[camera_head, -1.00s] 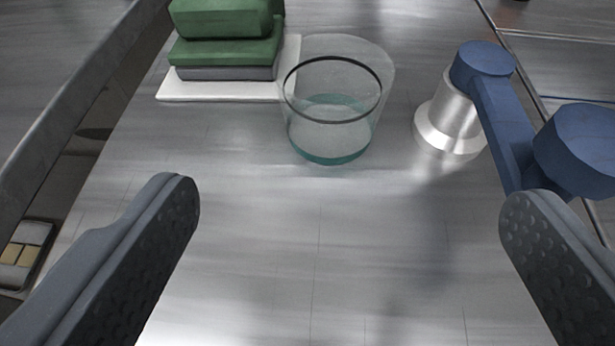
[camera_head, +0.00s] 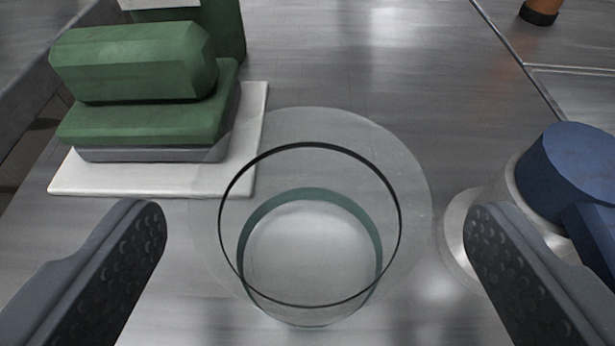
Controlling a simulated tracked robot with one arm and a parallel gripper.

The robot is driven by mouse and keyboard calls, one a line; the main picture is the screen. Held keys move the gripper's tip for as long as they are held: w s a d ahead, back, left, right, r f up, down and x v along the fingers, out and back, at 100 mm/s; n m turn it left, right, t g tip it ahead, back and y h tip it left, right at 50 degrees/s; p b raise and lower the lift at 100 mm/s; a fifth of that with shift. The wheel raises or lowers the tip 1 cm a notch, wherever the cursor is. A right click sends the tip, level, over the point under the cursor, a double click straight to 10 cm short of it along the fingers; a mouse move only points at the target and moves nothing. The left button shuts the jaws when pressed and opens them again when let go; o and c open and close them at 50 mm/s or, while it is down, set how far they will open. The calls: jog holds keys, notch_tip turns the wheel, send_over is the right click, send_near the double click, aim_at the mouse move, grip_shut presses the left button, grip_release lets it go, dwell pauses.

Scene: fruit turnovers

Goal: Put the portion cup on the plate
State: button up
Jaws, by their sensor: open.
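A clear, round, open cup (camera_head: 310,245) stands upright on the grey metal surface, in the centre of the view. It looks like the portion cup, with a dark ring around it and a teal band near its base. My gripper (camera_head: 315,218) is open, with one dark finger to the left and one to the right of the cup. Both fingers appear apart from it, and nothing is held. I see no clear plate; a flat white slab (camera_head: 130,178) lies at the back left under a green object.
A green block-like object (camera_head: 145,110) with a grey base sits on the white slab, close to the cup's left. A blue and silver fixture (camera_head: 575,170) stands close to the right finger. An orange-brown thing (camera_head: 541,10) is far right. The surface behind the cup is clear.

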aim_at(311, 151)
jog(key=shift+x, duration=1.75)
jog(key=shift+a+r, duration=0.1)
jog(key=c, duration=1.1)
jog(key=shift+c, duration=0.2)
jog(key=shift+r+p, duration=0.6)
jog(key=shift+r, duration=1.15)
jog(key=shift+s+r, duration=0.15)
jog(key=s+r+p, duration=0.1)
jog(key=s, duration=1.4)
jog(key=shift+s+d, duration=0.35)
jog(key=shift+d, duration=0.15)
